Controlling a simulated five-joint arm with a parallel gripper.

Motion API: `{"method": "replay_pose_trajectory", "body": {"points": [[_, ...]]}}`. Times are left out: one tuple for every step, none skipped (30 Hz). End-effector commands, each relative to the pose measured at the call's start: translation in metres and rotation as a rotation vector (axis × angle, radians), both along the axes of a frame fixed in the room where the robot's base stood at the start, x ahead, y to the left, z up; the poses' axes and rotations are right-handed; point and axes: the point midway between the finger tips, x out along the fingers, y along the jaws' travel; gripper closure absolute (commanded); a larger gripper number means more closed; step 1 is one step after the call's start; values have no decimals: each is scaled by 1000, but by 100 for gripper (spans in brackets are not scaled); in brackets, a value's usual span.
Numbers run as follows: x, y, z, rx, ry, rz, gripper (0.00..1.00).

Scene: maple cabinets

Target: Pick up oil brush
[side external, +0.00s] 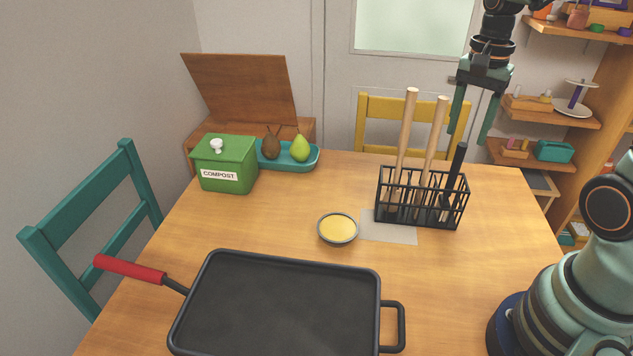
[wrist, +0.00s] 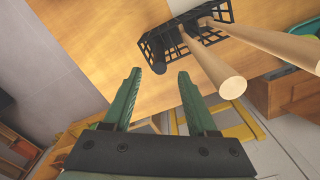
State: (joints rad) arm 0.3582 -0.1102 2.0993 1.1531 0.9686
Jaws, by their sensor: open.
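A black wire rack (side external: 422,199) stands on the table and holds three upright handles. Two are long pale wooden ones, the left wooden handle (side external: 405,130) and the middle wooden handle (side external: 434,140). The third is a shorter black handle (side external: 455,168) at the right. The lower ends are partly hidden by the rack, so I cannot tell which is the oil brush. My gripper (side external: 468,137) is open and empty, fingers down, above the black handle. In the wrist view the black handle (wrist: 155,56) shows near the gap between the fingertips (wrist: 159,75).
A bowl of yellow liquid (side external: 338,229) sits left of the rack beside a grey mat (side external: 392,230). A black pan (side external: 280,300) fills the front. A green compost box (side external: 226,165) and a teal tray (side external: 313,161) with pears stand back left. A yellow chair (side external: 405,106) is behind.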

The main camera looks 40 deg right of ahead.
Motion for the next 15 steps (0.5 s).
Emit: {"method": "replay_pose_trajectory", "body": {"points": [[-1,0,-8,1,4,0,42],[0,0,-12,1,3,0,42],[-1,0,-16,1,3,0,42],[0,0,-18,0,2,0,42],[0,0,-20,1,1,0,42],[0,0,-22,1,1,0,42],[0,0,-23,0,1,1,42],[0,0,-25,0,1,1,42],[0,1,-28,1,1,1,42],[-1,1,-31,1,3,1,42],[-1,1,-35,1,3,1,42],[-1,2,-41,1,3,1,42],[-2,2,-46,1,4,1,42],[-2,2,-51,2,6,0,42],[-2,3,-56,1,4,0,42]]}}
